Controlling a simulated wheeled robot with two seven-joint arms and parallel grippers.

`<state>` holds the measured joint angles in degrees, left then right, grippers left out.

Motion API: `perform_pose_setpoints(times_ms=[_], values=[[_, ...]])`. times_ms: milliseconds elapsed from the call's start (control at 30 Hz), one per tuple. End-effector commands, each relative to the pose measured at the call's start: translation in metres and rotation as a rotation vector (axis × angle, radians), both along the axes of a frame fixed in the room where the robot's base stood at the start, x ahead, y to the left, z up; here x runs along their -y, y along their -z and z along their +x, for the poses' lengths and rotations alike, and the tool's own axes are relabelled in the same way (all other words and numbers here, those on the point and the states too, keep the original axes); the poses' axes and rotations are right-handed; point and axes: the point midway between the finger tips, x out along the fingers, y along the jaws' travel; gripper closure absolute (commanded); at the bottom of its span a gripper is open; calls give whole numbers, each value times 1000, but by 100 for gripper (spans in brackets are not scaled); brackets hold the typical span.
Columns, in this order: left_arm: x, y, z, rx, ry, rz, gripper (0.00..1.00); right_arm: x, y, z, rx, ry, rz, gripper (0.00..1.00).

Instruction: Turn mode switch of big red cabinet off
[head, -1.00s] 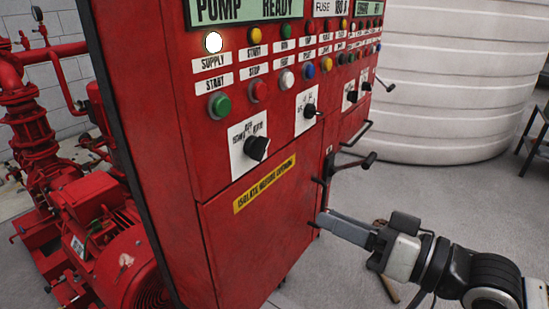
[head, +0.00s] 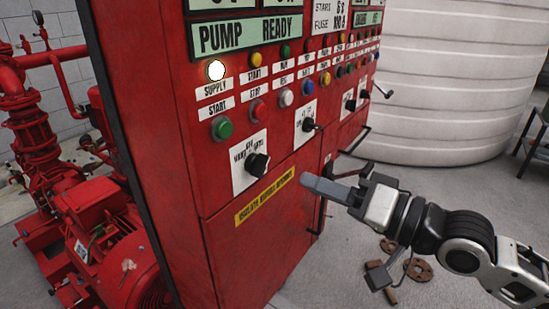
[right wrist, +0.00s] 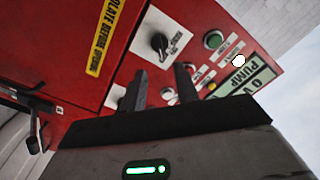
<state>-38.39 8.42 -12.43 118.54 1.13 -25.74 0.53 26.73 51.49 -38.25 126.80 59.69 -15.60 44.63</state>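The big red cabinet (head: 230,215) stands in the middle of the head view. A black rotary switch (head: 257,164) sits on a white plate on its front; the plate's lettering is too blurred to read. This switch also shows in the right wrist view (right wrist: 160,42). A second black rotary switch (head: 308,125) sits on its own plate farther right. My right gripper (head: 304,181) is in front of the cabinet, below and right of the first switch and apart from it. In the right wrist view its two fingers (right wrist: 163,80) are spread with nothing between them. My left gripper is not in view.
Coloured buttons and lamps, including a green start button (head: 222,129), line the panel above the switches. A handle (head: 352,172) juts from the cabinet's right part. Red pump pipework (head: 65,180) stands at left, a white tank (head: 455,90) behind. Brown discs (head: 418,269) lie on the floor.

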Motion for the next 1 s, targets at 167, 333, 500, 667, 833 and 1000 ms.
perform_pose_setpoints(times_ms=[167, 333, 500, 667, 833, 1000], values=[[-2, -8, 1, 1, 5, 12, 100, -32, -4, 21, 1, -4, 3, 69], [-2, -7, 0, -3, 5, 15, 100, -55, -2, 39, 0, -2, 1, 69], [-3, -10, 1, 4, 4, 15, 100, -67, -1, 48, 0, -1, -1, 69], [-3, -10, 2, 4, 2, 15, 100, -71, 0, 51, 1, -1, -2, 69], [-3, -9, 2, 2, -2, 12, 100, -71, 0, 51, 1, -1, -2, 69], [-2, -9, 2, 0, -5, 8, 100, -71, 0, 51, 1, -1, -2, 100]])
